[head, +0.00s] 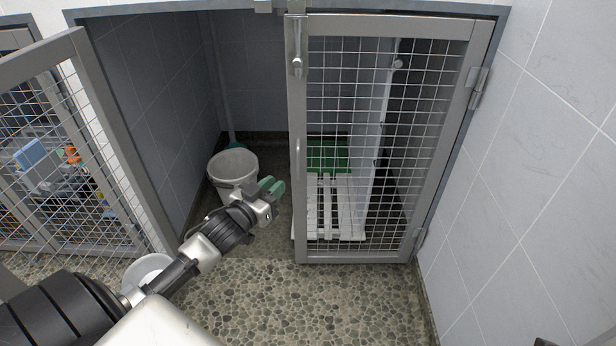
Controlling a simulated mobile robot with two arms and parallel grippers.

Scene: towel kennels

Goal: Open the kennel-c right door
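The right kennel door (384,256), a grey frame with wire mesh, stands across the right half of the kennel opening, hinged at its right side. A metal bolt (297,62) is at its upper left corner. A small pale handle (298,146) seems to sit on its left upright. The left door (130,160) is swung open to the left. My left gripper (274,189), with green fingertips, is left of the right door's free edge and appears apart from it. Its fingers overlap in this view, so their opening is unclear. My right gripper is not in view.
Inside are a grey bucket (233,165), a white slatted platform (345,200) and a green item (328,155) behind the mesh. A white bowl (148,268) is partly hidden behind my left arm. The pebbled floor (330,310) before the right door is clear. A tiled wall (545,170) stands right.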

